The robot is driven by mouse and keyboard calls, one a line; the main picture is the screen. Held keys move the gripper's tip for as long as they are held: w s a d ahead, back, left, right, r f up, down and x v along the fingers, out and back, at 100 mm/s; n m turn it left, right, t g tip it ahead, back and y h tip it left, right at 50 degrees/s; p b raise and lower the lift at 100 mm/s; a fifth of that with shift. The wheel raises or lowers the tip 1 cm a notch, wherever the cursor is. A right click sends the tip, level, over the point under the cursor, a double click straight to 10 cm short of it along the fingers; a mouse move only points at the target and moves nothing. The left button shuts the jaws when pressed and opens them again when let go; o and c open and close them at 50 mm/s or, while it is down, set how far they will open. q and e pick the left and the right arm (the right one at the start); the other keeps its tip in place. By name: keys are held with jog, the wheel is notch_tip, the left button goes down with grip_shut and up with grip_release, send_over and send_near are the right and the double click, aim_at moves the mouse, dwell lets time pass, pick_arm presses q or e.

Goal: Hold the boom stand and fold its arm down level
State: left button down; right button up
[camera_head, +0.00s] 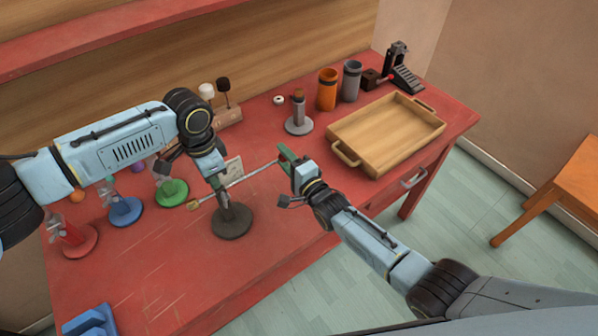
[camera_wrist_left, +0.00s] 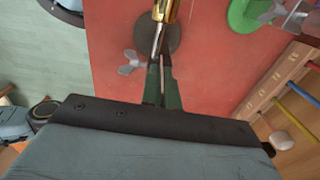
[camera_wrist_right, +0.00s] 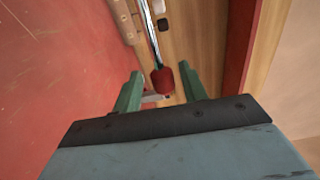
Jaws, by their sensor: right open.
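The boom stand has a dark round base (camera_head: 232,224) on the red table and a thin silver arm (camera_head: 252,175) across its upright. A brass weight (camera_head: 193,205) is on the arm's left end; it also shows in the left wrist view (camera_wrist_left: 166,10). My left gripper (camera_head: 218,183) is shut on the stand's upright below the arm; a wing nut (camera_wrist_left: 130,64) shows beside its fingers. My right gripper (camera_head: 285,160) is open at the arm's far end. In the right wrist view the red tip (camera_wrist_right: 162,80) is between its fingers, with gaps either side. I cannot tell the arm's exact tilt.
A wooden tray (camera_head: 386,134) lies right of my right gripper. An orange cup (camera_head: 327,90), a grey cup (camera_head: 351,82) and a grey stand (camera_head: 299,122) are behind. Green (camera_head: 173,193), blue (camera_head: 125,212) and red (camera_head: 76,241) stands are on the left.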

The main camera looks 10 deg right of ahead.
jog(key=v, duration=1.1)
jog(key=shift+s, duration=0.2)
jog(key=shift+d, duration=0.15)
pick_arm(q)
jog(key=c, duration=1.6)
grip_release()
